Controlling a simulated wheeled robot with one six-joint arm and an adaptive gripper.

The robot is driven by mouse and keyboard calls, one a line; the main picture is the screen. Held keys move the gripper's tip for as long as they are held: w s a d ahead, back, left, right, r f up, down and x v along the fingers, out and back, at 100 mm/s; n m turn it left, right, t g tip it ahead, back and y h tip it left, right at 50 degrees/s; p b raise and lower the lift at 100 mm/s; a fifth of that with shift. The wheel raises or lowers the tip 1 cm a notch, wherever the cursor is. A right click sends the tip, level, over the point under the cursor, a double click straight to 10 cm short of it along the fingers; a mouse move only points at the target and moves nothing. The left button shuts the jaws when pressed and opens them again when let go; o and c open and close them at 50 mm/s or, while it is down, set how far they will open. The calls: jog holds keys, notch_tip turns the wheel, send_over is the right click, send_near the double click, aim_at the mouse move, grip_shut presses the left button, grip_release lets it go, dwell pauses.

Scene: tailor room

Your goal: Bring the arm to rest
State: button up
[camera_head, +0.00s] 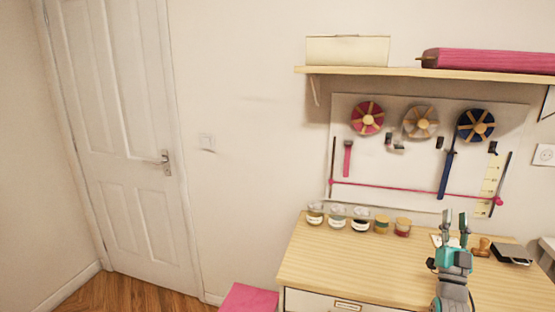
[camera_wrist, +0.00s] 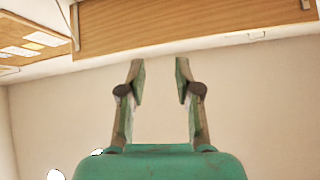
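My gripper (camera_head: 455,222) points upward over the right part of the wooden table in the head view, below the pegboard. In the wrist view my gripper (camera_wrist: 160,80) shows its two fingers apart with nothing between them. Beyond the fingers the wrist view shows plain wall and the underside of a wooden shelf (camera_wrist: 190,25). My gripper touches nothing that I can see.
The wooden table (camera_head: 330,265) holds several small jars (camera_head: 338,216) along its back and a dark flat object (camera_head: 511,254) at the right. A pegboard (camera_head: 400,165) with spools hangs behind, under a shelf (camera_head: 430,73). A pink seat (camera_head: 248,300) stands at the table's left.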

jog(key=s+a+f+n+g+y, duration=0.1)
jog(key=s+a+f+y, duration=0.1)
jog(key=s+a+f, duration=0.55)
jog(key=s+a+f+n+g+y, duration=0.15)
jog(key=s+a+f, duration=0.25)
jog(key=s+f, duration=0.55)
jog(key=s+a+f+n+g+y, duration=0.1)
jog(key=s+a+f+g+y, duration=0.1)
jog(key=s+a+f, duration=0.65)
jog(key=s+a+f+n+g+y, duration=0.1)
jog(key=s+a+f, duration=0.1)
jog(key=s, duration=0.6)
jog(key=s+a+f+n+g+y, duration=0.1)
jog(key=s+a+f+g+y, duration=0.15)
jog(key=s, duration=0.45)
jog(key=s+a+r+n+g, duration=0.1)
jog(key=s+r, duration=0.1)
jog(key=s, duration=0.6)
jog(key=s+a+r+n+g+y, duration=0.1)
jog(key=s+r, duration=0.1)
jog(key=s, duration=0.7)
jog(key=shift+a+r+g, duration=0.15)
jog(key=shift+r+g, duration=0.15)
jog(key=shift+r, duration=0.1)
